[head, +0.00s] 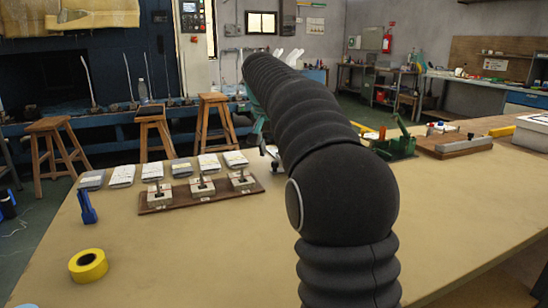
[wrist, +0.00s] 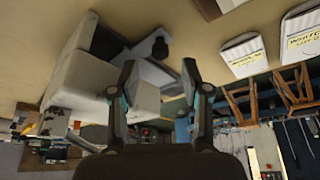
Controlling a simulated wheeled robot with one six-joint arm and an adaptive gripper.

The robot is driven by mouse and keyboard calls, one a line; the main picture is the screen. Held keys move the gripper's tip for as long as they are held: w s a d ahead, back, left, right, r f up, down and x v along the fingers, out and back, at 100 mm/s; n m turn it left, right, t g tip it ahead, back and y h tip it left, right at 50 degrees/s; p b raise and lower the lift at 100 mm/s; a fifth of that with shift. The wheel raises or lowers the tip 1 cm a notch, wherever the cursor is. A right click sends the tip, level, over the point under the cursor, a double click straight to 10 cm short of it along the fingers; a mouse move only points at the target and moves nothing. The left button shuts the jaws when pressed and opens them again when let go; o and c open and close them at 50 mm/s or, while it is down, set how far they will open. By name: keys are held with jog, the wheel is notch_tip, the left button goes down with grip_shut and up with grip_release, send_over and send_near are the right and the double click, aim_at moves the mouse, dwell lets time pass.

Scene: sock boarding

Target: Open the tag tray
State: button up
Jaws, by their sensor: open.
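In the wrist view, which looks upside down, a pale box-like unit (wrist: 80,75) stands on the table. It has a grey face and a dark round knob (wrist: 160,48), and looks like the tag tray. I cannot tell from this angle how far its tray is out. My gripper (wrist: 158,72) is open and empty, with its two fingers spread and the knob showing beyond the gap between the tips. The fingers partly cover the unit. In the head view my arm hides the unit and most of the gripper.
Several labelled white packs (head: 165,171) lie in a row on the table (head: 190,250). In front is a wooden board (head: 160,209) with three small fixtures. A blue holder (head: 87,207) and yellow tape roll (head: 88,266) are at left. A green device (head: 397,143) stands right of my arm.

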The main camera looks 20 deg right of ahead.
jog(key=v, duration=0.8)
jog(key=shift+s+r, duration=0.1)
jog(key=shift+r, duration=0.05)
